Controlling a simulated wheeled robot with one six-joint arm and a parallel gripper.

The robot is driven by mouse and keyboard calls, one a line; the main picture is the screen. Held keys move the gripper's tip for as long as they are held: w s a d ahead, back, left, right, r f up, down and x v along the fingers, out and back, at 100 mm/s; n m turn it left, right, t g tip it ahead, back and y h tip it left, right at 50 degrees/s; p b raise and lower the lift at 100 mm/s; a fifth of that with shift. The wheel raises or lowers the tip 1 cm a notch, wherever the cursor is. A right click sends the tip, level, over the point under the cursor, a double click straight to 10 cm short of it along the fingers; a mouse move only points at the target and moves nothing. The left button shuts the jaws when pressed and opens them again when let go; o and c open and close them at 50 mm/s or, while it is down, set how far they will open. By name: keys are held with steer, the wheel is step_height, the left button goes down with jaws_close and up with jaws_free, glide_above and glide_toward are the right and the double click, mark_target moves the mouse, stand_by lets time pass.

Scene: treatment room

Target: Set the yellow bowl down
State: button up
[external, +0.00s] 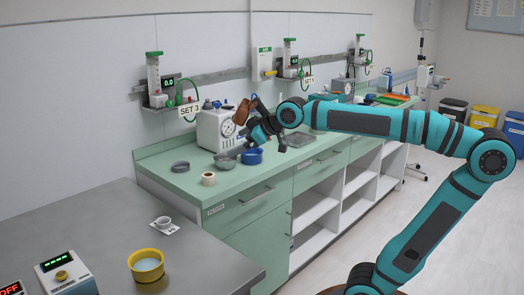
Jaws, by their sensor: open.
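The yellow bowl (147,266) stands upright on the grey metal table (95,235) at the lower left, near the front edge, with something pale inside it. My gripper (254,126) is well apart from it, above the green counter (255,182) near a blue bowl (252,156). My gripper is open; its fingers are small and partly mixed with dark things behind them. A brown object (241,112) shows close to the fingers, and I cannot tell whether it touches them.
The counter holds a tape roll (208,179), a grey bowl (225,161), a dark ring-like item (180,167) and a white gauge box (215,130). The counter's front left is clear.

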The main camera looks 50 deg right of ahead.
steer(key=s+d+r+m+t+h, duration=0.1)
steer(key=s+d+m+t+h, duration=0.2)
steer(key=s+d, duration=0.9)
steer(key=d+m+t, duration=0.3)
steer(key=m, duration=0.1)
steer(key=shift+s+r+t+h, duration=0.25)
steer(key=shift+r+t+h, duration=0.05)
steer(key=shift+r+h, duration=0.1)
